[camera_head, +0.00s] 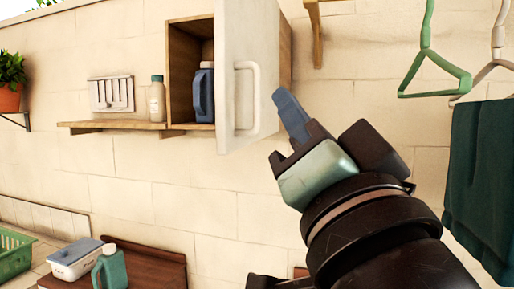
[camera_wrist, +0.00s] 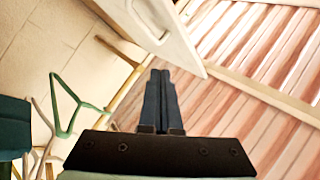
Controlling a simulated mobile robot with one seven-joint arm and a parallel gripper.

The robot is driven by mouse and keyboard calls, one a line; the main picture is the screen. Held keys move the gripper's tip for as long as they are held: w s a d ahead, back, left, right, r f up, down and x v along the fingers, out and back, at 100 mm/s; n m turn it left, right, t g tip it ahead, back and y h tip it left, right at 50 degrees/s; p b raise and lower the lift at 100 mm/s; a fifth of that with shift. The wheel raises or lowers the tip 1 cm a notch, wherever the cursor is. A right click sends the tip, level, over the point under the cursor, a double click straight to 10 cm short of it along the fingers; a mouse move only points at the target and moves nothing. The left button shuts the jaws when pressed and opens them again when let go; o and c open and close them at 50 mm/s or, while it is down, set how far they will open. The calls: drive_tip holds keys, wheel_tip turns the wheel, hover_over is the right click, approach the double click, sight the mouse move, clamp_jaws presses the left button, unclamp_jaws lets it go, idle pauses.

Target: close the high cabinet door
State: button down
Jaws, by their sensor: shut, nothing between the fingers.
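The high cabinet (camera_head: 182,75) is a wooden box on the wall, with its white door (camera_head: 233,60) standing open and a pale bar handle (camera_head: 254,95) on it. A dark blue jug (camera_head: 203,95) stands inside. My gripper (camera_head: 284,97) is shut and empty, just right of the door's lower part and handle in the head view. In the wrist view my gripper (camera_wrist: 160,75) points up toward the door (camera_wrist: 168,32), whose handle (camera_wrist: 148,25) shows near the top edge. I cannot tell whether the fingers touch the door.
A shelf (camera_head: 110,125) left of the cabinet holds a bottle (camera_head: 157,100) and a white rack (camera_head: 112,94). A green hanger (camera_head: 432,75) and a dark green cloth (camera_head: 480,180) hang at right. A teal jug (camera_head: 110,268) and a white tub (camera_head: 75,260) stand below.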

sight(229, 144)
drive_tip(key=s+d+f+m+g+y, duration=0.1)
drive_tip(key=d+f+m+g+y, duration=0.3)
drive_tip(key=m+g, duration=0.3)
drive_tip(key=shift+h, duration=0.4)
drive_tip(key=p+x, duration=0.1)
drive_tip(key=x, duration=0.3)
drive_tip(key=a+p+x, duration=0.1)
drive_tip(key=x, duration=0.3)
drive_tip(key=s+a+f+p+x, duration=0.1)
drive_tip(key=p+x, duration=0.1)
drive_tip(key=x, duration=0.2)
drive_tip(key=shift+a, duration=0.15)
drive_tip(key=shift+w+a+f, duration=0.1)
drive_tip(key=shift+a+f, duration=0.05)
drive_tip(key=shift+a, duration=0.4)
drive_tip(key=shift+a+p, duration=0.15)
drive_tip(key=shift+p, duration=0.15)
